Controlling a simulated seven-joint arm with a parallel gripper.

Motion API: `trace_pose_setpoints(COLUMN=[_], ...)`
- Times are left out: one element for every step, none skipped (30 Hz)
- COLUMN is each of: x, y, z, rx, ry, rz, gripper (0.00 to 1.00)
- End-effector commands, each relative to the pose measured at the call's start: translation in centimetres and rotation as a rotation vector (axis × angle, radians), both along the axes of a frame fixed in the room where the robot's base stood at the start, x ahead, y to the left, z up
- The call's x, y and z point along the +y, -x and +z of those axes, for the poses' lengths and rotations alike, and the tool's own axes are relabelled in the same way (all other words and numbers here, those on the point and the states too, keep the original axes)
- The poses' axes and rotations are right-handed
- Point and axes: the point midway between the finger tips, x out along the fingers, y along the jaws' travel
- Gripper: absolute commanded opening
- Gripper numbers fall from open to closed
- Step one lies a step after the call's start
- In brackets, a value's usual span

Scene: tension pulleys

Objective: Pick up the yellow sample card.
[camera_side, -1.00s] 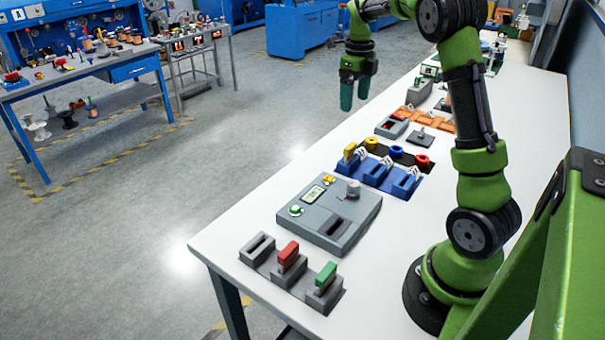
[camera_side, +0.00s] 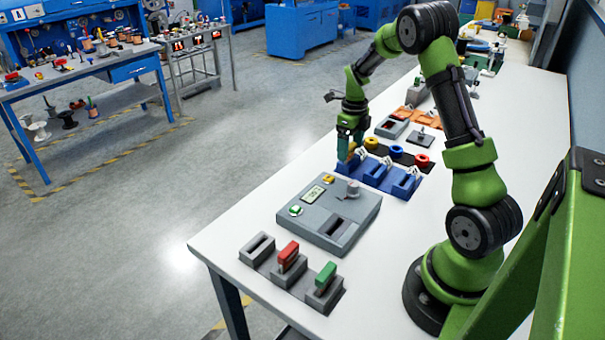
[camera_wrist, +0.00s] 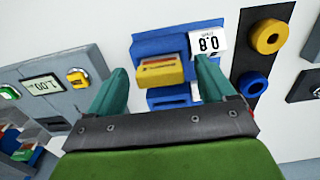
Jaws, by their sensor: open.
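The yellow sample card (camera_wrist: 160,70) stands in a slot of the blue holder (camera_wrist: 176,42), beside a white label reading 0.8. In the side view the card (camera_side: 351,152) shows only in part behind my fingers, at the left end of the blue holder (camera_side: 374,175). My gripper (camera_side: 346,150) is over that end of the holder, pointing down. In the wrist view my gripper (camera_wrist: 160,82) is open, with one green finger on each side of the card. Whether either finger touches the card cannot be told.
A grey device (camera_side: 330,215) with a display and buttons lies close in front of the holder. A black strip with yellow (camera_side: 371,143), blue and red rings lies behind it. A grey rack with red (camera_side: 289,257) and green (camera_side: 326,277) cards stands at the near table end.

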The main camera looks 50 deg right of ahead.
Motion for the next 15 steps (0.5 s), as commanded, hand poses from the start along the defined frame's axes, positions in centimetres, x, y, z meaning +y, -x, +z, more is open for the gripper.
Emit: trace_pose_setpoints(x=[0.01, 0.01, -0.01, -0.01, -0.02, -0.01, -0.01, -0.01, -0.01, -0.01, -0.01, -0.01, -0.01, -0.01, -0.01], y=[0.03, 0.02, 0.0, -0.01, -0.02, -0.02, -0.02, -0.02, -0.02, -0.02, -0.02, -0.02, -0.02, -0.02, -0.02], z=[-0.42, -0.54, -0.64, -0.67, -0.67, -0.66, -0.65, -0.64, -0.64, -0.63, -0.63, -0.63, -0.62, -0.62, -0.62], rx=[0.001, 0.0, -0.001, -0.001, -0.002, -0.002, -0.002, -0.002, -0.002, -0.002, -0.002, -0.002, -0.002, -0.001, -0.001], ry=[-0.001, -0.001, 0.0, 0.0, 0.001, 0.001, 0.001, 0.0, 0.0, 0.0, 0.0, 0.0, 0.0, 0.0, 0.0], rz=[-0.001, -0.001, 0.0, 0.0, 0.0, 0.0, 0.0, 0.0, 0.0, 0.0, 0.0, 0.0, 0.0, 0.0, 0.0], gripper=[0.83, 0.83, 0.83, 0.83, 0.83, 0.83, 0.83, 0.83, 0.83, 0.78, 0.74, 0.68, 0.63, 0.58, 0.52])
